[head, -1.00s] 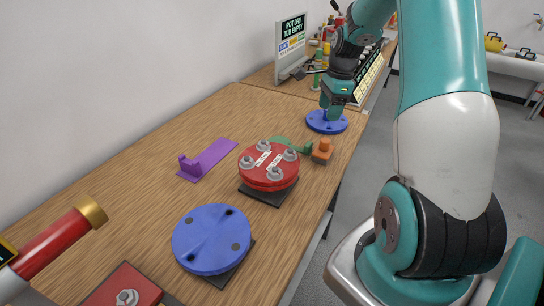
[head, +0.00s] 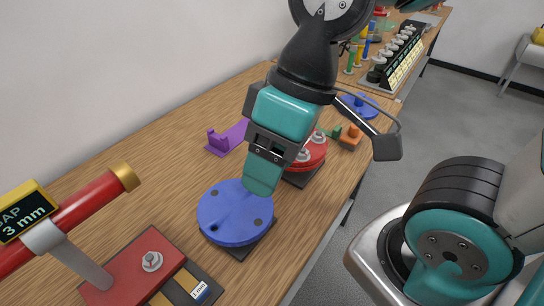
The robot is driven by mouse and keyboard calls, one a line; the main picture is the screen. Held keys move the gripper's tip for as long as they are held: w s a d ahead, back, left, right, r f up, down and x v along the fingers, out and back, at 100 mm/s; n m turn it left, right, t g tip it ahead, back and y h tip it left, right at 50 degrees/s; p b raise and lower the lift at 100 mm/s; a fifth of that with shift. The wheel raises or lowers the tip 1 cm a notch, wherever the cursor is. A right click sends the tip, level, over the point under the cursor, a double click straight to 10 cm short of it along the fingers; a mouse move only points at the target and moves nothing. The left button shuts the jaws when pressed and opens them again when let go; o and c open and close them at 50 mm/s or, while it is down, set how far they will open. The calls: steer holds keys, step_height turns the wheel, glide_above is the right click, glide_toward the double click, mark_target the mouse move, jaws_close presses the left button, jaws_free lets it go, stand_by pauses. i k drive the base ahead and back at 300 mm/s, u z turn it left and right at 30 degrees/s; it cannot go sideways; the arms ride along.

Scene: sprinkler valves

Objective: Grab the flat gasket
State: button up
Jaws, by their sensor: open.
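My gripper (head: 262,180) points down over the near blue round cover (head: 228,222). I see it side-on, with nothing visibly held, and its tip overlaps the cover's far edge in the picture. I cannot tell whether it touches. The blue cover lies on a dark square plate (head: 262,240). I cannot surely pick out the flat gasket. A tan piece (head: 168,300) with a "1 mm" label lies in a dark base at the bottom, beside a red block (head: 125,268) with a bolt.
A red bolted cover (head: 318,152) is partly behind my gripper, with an orange part (head: 351,137) beside it. A purple bracket (head: 226,140) lies to the left. A far blue cover (head: 364,107) lies beyond. A red pipe with a "3 mm" display (head: 25,212) rises at left.

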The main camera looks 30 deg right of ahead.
mark_target(335, 131)
steer(key=k, duration=0.5)
steer(key=z, duration=2)
steer(key=i, duration=1.5)
steer(key=u, duration=2.15)
